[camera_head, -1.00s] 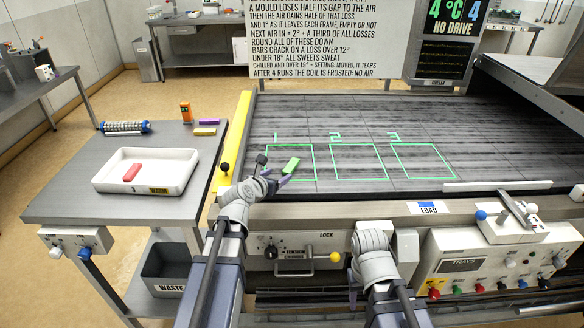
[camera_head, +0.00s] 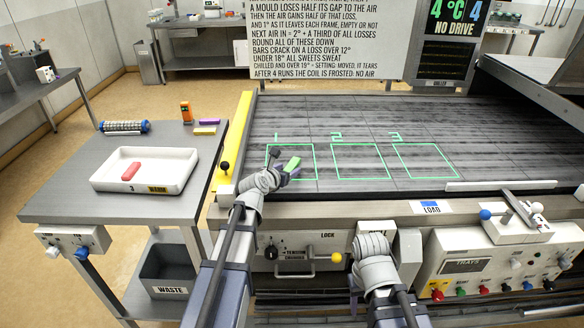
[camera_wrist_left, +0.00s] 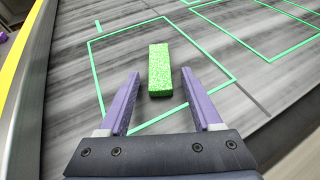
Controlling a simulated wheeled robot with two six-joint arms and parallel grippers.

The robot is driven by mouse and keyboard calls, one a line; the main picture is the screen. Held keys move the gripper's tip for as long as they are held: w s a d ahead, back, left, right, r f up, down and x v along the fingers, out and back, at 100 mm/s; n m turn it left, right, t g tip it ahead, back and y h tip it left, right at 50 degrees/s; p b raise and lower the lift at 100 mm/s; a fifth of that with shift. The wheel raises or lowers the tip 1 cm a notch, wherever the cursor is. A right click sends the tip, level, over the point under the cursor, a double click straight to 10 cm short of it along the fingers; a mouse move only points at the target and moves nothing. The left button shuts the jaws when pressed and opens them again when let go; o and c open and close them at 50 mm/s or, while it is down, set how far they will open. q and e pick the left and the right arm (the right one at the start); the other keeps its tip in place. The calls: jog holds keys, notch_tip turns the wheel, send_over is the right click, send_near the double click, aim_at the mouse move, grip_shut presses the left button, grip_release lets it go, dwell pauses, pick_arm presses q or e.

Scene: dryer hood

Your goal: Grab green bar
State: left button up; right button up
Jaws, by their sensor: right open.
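The green bar (camera_head: 292,164) lies on the dark belt inside the green outlined frame 1 (camera_head: 316,163). In the left wrist view the green bar (camera_wrist_left: 160,69) lies lengthwise ahead, with its near end between the purple fingertips. My left gripper (camera_wrist_left: 163,84) is open, with a gap on each side of the bar. It also shows at the bar in the head view (camera_head: 284,167). My right arm (camera_head: 374,262) is low at the front of the machine; its fingers are mostly hidden behind the wrist.
A white tray (camera_head: 172,186) with a red bar (camera_head: 131,171) stands on the left table. Purple (camera_head: 209,121) and yellow (camera_head: 204,131) bars lie behind it. A yellow rail (camera_head: 236,138) edges the belt's left side. Frames 2 and 3 are empty.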

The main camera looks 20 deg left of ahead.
pick_arm(q)
grip_shut()
dwell(0.3)
dwell(0.3)
notch_tip(320, 180, up, 10)
jog(key=p, duration=1)
